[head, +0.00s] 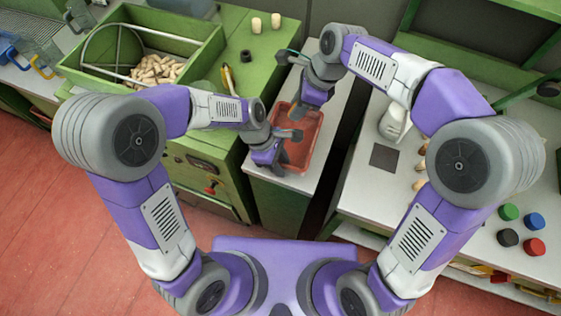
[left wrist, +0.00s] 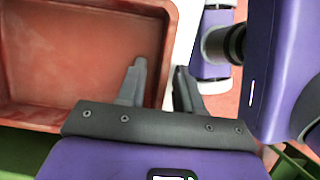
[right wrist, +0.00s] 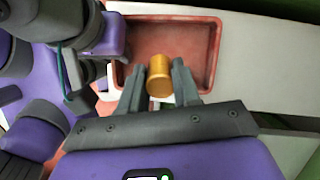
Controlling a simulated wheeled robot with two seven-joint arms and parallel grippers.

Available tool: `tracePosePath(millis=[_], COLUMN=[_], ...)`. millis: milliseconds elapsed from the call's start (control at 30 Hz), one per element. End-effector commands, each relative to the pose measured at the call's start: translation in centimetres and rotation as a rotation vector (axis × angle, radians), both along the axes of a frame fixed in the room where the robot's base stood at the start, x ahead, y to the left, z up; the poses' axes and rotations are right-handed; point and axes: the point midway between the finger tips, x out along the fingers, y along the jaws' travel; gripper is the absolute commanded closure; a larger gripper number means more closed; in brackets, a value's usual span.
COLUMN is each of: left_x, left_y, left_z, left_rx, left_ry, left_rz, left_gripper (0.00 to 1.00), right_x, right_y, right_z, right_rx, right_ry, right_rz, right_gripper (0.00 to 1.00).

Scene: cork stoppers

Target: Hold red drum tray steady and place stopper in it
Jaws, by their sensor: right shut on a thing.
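The red drum tray (head: 307,133) sits on a narrow white-topped stand in front of me; it also shows in the left wrist view (left wrist: 85,50) and the right wrist view (right wrist: 205,40). My left gripper (left wrist: 160,85) is open at the tray's near side, one finger inside and one outside the wall, with a gap visible between them. My right gripper (right wrist: 158,85) is shut on a golden-brown stopper (right wrist: 159,77) and holds it over the tray. In the head view my grippers and wrists hide part of the tray.
A green bin (head: 178,44) with pale stoppers stands at the back left. On the right counter are a white bottle (head: 393,122), a dark square (head: 384,156), small stoppers (head: 421,165) and several coloured caps (head: 508,211). Two cream cylinders (head: 256,25) stand on the green machine.

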Motion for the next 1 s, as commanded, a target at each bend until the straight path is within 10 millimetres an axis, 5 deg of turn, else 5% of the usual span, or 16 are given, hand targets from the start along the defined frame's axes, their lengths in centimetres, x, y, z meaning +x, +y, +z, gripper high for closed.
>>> tracePosePath(millis=[333,567,1000], left_x=[-0.1,0.0,0.0], left_y=[-0.1,-0.1,-0.1], left_z=[-0.3,-0.3,-0.3], left_rx=[0.0,0.0,0.0], left_ry=[0.0,0.0,0.0], left_rz=[0.001,0.001,0.0], left_gripper=[0.66,1.0,1.0], right_x=[0.0,0.0,0.0], right_y=[0.0,0.0,0.0], right_z=[0.0,0.0,-1.3], right_rx=[0.0,0.0,0.0], right_ry=[0.0,0.0,0.001], right_rz=[0.0,0.0,0.0], right_gripper=[0.96,0.96,0.96])
